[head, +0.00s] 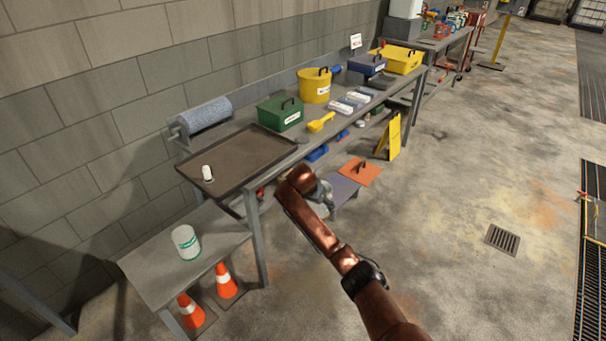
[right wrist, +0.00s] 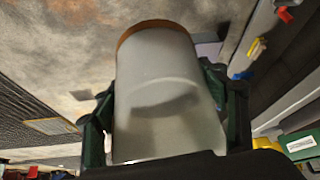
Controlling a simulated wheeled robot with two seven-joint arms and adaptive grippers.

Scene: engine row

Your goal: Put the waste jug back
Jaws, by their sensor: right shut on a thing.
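My right gripper (head: 318,192) is beside the front edge of the long bench, past the near tray. In the right wrist view its dark green fingers (right wrist: 166,110) are shut on both sides of a pale grey, rounded container with an orange-brown end, which I take to be the waste jug (right wrist: 165,85). In the head view the jug is mostly hidden behind my wrist; only a greyish part (head: 325,189) shows. My left gripper is not in view.
The brown tray (head: 235,160) holds a small white item (head: 207,173). A white tub (head: 186,242) stands on the low grey table (head: 150,268), with orange cones (head: 225,281) beside it. The bench also carries a green box (head: 280,113) and yellow bucket (head: 314,86). A yellow floor sign (head: 393,137) stands nearby.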

